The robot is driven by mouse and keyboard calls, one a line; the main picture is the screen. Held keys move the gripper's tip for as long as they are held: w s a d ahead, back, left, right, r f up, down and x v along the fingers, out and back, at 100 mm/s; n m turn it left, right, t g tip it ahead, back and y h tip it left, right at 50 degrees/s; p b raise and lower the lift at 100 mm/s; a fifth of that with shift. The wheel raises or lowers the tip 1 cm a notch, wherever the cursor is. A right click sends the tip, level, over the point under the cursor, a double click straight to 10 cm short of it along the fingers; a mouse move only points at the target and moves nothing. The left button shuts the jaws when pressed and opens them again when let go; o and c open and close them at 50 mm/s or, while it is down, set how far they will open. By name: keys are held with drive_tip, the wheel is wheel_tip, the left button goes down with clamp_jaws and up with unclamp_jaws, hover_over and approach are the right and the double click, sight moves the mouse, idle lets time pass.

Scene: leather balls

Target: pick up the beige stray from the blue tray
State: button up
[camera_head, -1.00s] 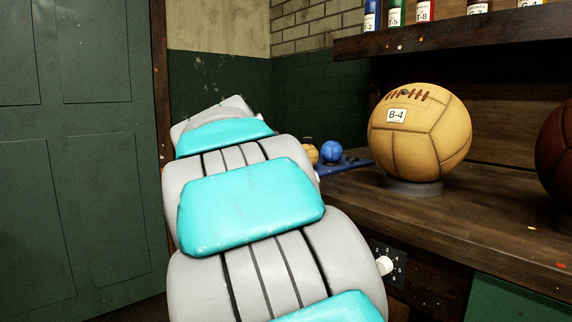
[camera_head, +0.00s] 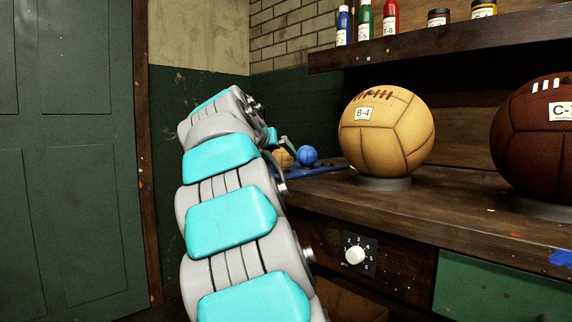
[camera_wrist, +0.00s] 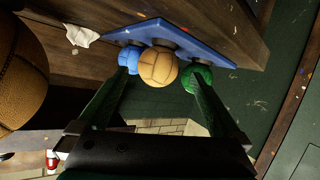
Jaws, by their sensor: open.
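The beige stray (camera_wrist: 159,67) is a small panelled ball at the blue tray (camera_wrist: 205,43), centred in the wrist view. In the head view it (camera_head: 284,158) is partly hidden by my arm. A blue ball (camera_wrist: 129,58) sits on its left and a green ball (camera_wrist: 197,79) on its right in the wrist view. My gripper (camera_wrist: 161,80) is open and empty, its two green fingers pointing toward the balls. The left finger overlaps the blue ball's edge and the right finger the green ball's. I cannot tell whether they touch.
A large tan ball B-4 (camera_head: 388,132) stands on a ring on the wooden bench (camera_head: 440,197), right of the tray. A dark brown ball (camera_head: 535,140) stands farther right. A shelf (camera_head: 430,45) with bottles hangs above. A pale cloth (camera_wrist: 82,35) lies near the tray.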

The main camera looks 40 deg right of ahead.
sight(283, 159)
drive_tip(key=shift+x, duration=3.6)
drive_tip(key=shift+d+r, duration=0.1)
drive_tip(key=shift+r, duration=0.05)
drive_tip(key=c, duration=1.3)
drive_tip(key=shift+r, duration=0.15)
